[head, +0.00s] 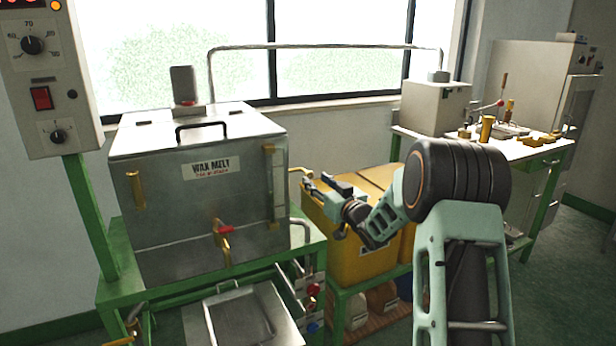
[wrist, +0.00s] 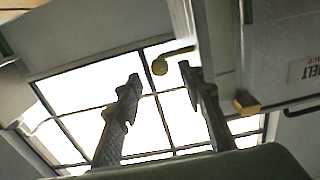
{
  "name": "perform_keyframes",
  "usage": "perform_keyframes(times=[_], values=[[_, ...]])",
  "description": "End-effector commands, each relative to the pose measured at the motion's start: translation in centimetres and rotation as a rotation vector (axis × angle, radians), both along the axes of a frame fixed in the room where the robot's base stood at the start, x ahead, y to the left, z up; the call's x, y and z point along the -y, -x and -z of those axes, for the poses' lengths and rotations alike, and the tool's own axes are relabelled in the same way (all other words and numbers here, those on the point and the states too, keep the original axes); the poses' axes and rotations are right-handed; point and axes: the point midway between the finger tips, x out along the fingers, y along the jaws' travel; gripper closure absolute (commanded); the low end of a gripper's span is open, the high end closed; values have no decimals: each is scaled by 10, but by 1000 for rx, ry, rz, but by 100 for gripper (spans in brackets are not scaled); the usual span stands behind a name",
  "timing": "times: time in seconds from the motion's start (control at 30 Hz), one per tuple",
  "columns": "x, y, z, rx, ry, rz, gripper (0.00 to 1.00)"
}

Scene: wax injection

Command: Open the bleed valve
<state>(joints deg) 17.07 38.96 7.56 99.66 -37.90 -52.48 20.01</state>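The wax melt tank (head: 205,200) is a steel box with a lidded top. A small brass fitting with a bent arm and rounded end (head: 301,172) sticks out from its right side, and it also shows in the wrist view (wrist: 172,57). No label marks it as the bleed valve. A brass valve with a red handle (head: 223,238) is on the tank's front. My gripper (head: 318,182) is open and empty, just right of the side fitting. In the wrist view its fingertips (wrist: 158,78) appear on either side of the fitting's rounded end; contact cannot be told.
A yellow bin (head: 362,262) stands on a low green shelf beneath my gripper. A control panel (head: 47,75) is at the left. A steel tray (head: 245,318) is below the tank. A workbench (head: 520,150) with brass parts is at the right.

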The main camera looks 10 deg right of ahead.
Motion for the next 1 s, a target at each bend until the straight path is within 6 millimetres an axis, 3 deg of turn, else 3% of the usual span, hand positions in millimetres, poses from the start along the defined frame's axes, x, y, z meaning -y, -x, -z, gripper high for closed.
perform_keyframes(times=[0.2,0.4,0.83,1.0], values=[[-12,-34,1,1,1,-1,64],[-17,-53,0,0,1,0,64],[-19,-59,0,-1,1,1,64],[-19,-59,0,-1,1,1,82]])
